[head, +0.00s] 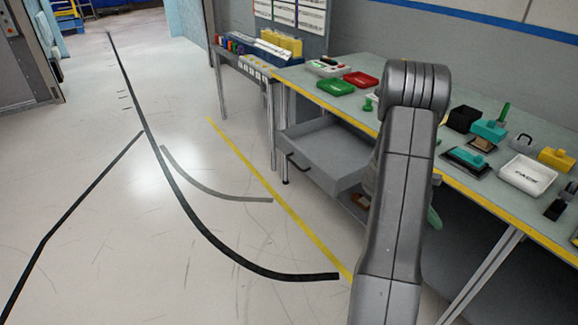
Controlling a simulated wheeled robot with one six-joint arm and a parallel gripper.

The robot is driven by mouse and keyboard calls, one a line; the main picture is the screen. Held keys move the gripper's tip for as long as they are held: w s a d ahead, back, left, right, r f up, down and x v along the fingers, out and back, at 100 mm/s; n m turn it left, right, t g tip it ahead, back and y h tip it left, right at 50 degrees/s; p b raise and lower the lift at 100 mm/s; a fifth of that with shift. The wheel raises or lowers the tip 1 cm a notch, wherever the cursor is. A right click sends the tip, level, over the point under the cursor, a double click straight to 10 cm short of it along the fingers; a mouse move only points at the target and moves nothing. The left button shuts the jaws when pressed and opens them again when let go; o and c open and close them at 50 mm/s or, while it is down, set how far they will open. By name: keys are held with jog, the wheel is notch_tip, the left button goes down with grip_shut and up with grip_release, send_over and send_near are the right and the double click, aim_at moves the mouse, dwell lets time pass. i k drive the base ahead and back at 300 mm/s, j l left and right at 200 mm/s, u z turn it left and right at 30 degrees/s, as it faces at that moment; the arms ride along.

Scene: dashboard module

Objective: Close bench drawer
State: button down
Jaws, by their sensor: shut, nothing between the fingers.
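The bench drawer (318,153) is a grey open-topped box under the workbench (470,205). It is pulled out towards the left, and its inside floor looks empty where I can see it. Its dark bar handle (298,164) is on the front face at the left. My grey arm rises in front of the bench and hides the right end of the drawer. My gripper is not visible; the arm may hide it.
Red (361,79) and green (335,87) trays lie on the bench top, with a white tray (527,174) and several small parts further right. Another table (245,65) stands behind. Open floor lies left of the yellow line (262,177).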

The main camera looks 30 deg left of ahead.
aim_at(334, 153)
jog(key=u, duration=1.6)
jog(key=i+l+u, duration=0.45)
jog(key=i+l, duration=0.25)
jog(key=l, duration=0.1)
